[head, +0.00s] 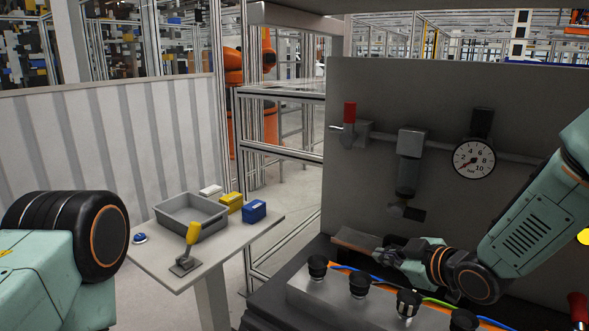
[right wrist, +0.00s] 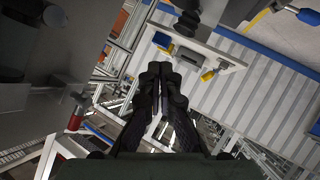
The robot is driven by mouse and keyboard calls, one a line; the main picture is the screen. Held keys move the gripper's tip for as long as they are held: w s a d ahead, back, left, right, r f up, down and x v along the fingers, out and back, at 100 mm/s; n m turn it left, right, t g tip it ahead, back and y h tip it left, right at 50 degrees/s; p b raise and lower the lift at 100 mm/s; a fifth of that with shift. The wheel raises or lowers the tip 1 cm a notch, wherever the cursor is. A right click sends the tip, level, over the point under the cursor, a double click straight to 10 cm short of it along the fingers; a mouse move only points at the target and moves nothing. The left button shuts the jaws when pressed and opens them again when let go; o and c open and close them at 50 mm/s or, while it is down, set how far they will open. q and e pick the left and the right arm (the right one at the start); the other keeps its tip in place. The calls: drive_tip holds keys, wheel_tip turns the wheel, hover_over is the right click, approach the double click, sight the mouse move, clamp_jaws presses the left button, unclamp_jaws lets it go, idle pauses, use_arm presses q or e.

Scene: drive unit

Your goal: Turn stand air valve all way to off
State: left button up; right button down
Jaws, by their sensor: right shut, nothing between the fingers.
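The air valve has a red handle (head: 350,112) that stands upright, across the horizontal pipe (head: 380,137), at the left end of the grey panel. A red piece at the left of the right wrist view (right wrist: 75,122) looks like the same handle. My right gripper (head: 382,251) is below and a little right of the valve, apart from it, pointing left. Its fingers are shut and empty in the right wrist view (right wrist: 160,75). My left arm shows at the left edge of the head view, but its gripper is out of view.
A filter unit (head: 409,145) and a round gauge (head: 474,160) sit on the pipe right of the valve. Black knobs (head: 318,266) and coloured cables lie below my right gripper. A side table (head: 215,262) with a grey tray (head: 190,213) stands left.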

drive_tip(key=s+d+f+m+g+h+b, duration=0.2)
drive_tip(key=s+f+m+g+h+b, duration=0.1)
drive_tip(key=s+f, duration=1.5)
drive_tip(key=s+d+f+m+g+h+b, duration=0.2)
drive_tip(key=s+f+m+g+b, duration=0.4)
drive_tip(key=s+f, duration=1.1)
drive_tip(key=s+m+g+h, duration=0.1)
drive_tip(key=s+m+g, duration=0.1)
drive_tip(key=s, duration=0.6)
drive_tip(key=shift+f+m, duration=0.4)
drive_tip(key=shift+s+d, duration=0.1)
drive_tip(key=shift+d, duration=0.05)
